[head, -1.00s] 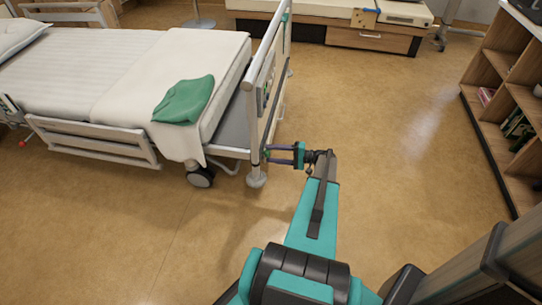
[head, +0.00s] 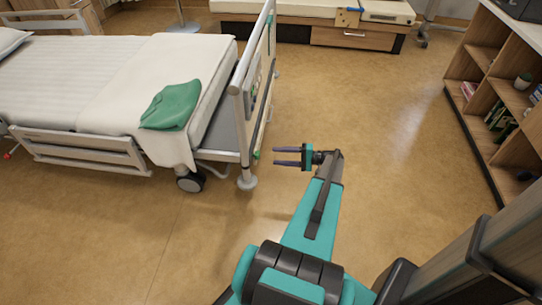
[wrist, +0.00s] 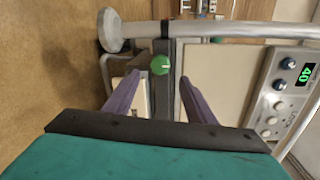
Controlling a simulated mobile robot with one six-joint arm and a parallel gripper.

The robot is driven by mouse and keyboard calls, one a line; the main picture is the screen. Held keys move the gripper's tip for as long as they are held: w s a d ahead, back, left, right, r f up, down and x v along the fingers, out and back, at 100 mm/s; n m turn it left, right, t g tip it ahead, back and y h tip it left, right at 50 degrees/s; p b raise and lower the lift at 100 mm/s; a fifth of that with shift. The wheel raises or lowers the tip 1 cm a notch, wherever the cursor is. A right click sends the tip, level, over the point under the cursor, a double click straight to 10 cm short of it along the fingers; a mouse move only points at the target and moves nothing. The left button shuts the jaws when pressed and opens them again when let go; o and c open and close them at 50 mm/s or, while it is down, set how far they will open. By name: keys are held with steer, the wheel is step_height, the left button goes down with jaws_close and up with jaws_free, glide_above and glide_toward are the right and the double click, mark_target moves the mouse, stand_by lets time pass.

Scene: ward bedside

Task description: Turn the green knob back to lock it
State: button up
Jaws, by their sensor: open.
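The green knob (wrist: 160,65) is on a grey post of the bed's footboard, with a pale mark pointing to the right in the wrist view. In the head view the knob (head: 256,155) shows as a small green spot on the bed's end frame. My gripper (head: 275,156) is open and empty, its two purple fingers pointing at the knob with a small gap between tips and knob. In the wrist view the knob shows between and beyond the fingertips (wrist: 160,77). Nothing hides the knob.
The bed (head: 70,75) with a green cloth (head: 171,106) stands left. A control panel (wrist: 290,90) with a lit green display is on the footboard, right in the wrist view. A shelf unit (head: 500,90) stands right. The floor (head: 370,110) between is clear.

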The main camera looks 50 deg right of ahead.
steer(key=v, duration=0.5)
steer(key=shift+s+d, duration=0.15)
steer(key=shift+s, duration=0.2)
steer(key=shift+s, duration=0.15)
